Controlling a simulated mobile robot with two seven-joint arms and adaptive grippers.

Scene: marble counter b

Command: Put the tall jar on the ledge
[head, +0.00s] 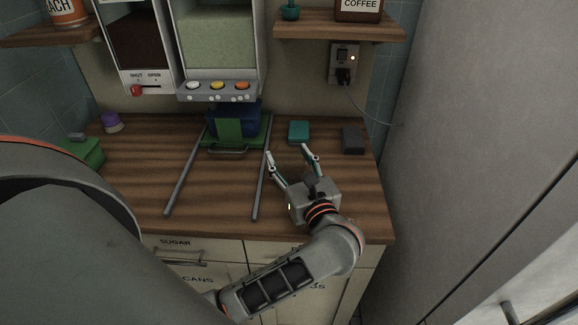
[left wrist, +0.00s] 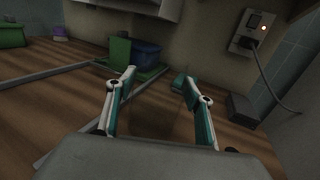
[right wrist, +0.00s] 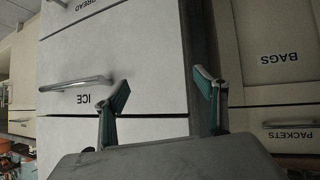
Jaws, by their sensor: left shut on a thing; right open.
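My left gripper (head: 291,154) is over the right part of the wooden counter, its fingers spread part way and pointing toward the wall. It also shows in the left wrist view (left wrist: 157,78). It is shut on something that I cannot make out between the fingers. My right gripper (right wrist: 161,83) is open and empty in front of the drawer fronts. A brown jar marked COFFEE (head: 358,8) stands on the right wall ledge (head: 340,27). An orange and white jar (head: 66,12) stands on the left ledge (head: 50,36). I cannot tell which jar is the tall one.
A blue bin (head: 236,118) and green holder (head: 229,131) stand below the dispensers (head: 217,50), with two grey rails (head: 186,180) running forward. A teal block (head: 299,130) and dark block (head: 353,140) lie near the wall. A socket with a cord (head: 344,62) is under the right ledge.

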